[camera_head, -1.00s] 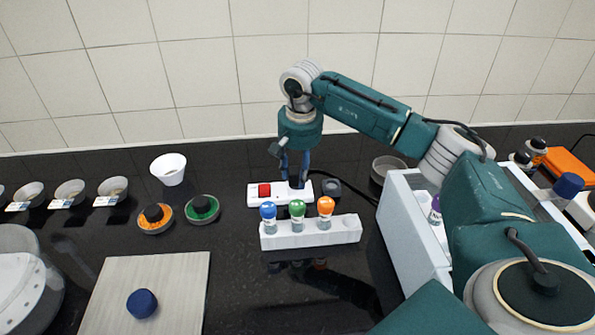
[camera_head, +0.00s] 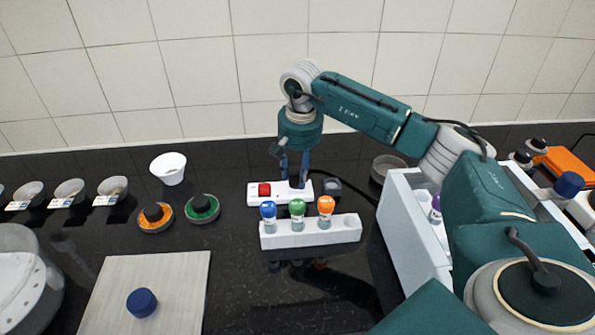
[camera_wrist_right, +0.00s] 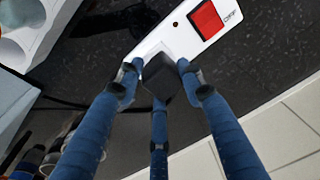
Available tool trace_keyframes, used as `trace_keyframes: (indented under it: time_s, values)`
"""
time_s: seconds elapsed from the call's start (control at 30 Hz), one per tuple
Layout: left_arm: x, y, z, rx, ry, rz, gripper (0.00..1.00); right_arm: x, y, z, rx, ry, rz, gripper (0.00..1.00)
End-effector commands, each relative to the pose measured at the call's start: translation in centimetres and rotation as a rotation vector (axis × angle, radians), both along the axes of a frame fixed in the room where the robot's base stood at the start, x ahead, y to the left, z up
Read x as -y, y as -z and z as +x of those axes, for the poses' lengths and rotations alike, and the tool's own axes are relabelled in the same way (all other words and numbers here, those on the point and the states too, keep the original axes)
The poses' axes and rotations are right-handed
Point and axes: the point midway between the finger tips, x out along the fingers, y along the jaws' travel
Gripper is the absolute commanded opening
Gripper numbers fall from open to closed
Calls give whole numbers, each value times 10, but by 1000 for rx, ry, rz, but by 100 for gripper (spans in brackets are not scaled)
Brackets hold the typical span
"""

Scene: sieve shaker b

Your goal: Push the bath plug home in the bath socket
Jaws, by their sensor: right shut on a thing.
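The white socket strip (camera_head: 262,199) with a red switch lies at the middle of the counter; I take it to be the bath socket. In the right wrist view the strip (camera_wrist_right: 178,38) runs under the fingers. My right gripper (camera_head: 293,178) points down over the strip's right part, its blue fingers shut on a dark plug (camera_wrist_right: 159,82). The plug is at the strip's face; its pins are hidden, and I cannot tell how deep it sits. My left gripper is not in view.
A white rack (camera_head: 312,234) with blue, green and orange capped vials stands just in front of the strip. A pale blue box (camera_head: 411,225) stands to the right. Bowls and a board (camera_head: 175,285) lie left.

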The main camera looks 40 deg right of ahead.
Motion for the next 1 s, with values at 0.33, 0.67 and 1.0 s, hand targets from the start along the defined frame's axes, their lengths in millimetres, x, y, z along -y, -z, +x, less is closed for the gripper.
trace_keyframes:
  time_s: [0.33, 0.67, 1.0]
  values:
    - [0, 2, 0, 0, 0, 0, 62, 0, 3, 0, 1, 1, 0, 60]
    - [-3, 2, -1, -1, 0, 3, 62, 0, -1, 0, 1, 0, 0, 60]
    - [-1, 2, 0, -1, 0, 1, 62, -2, -64, -7, 7, 0, 0, 60]
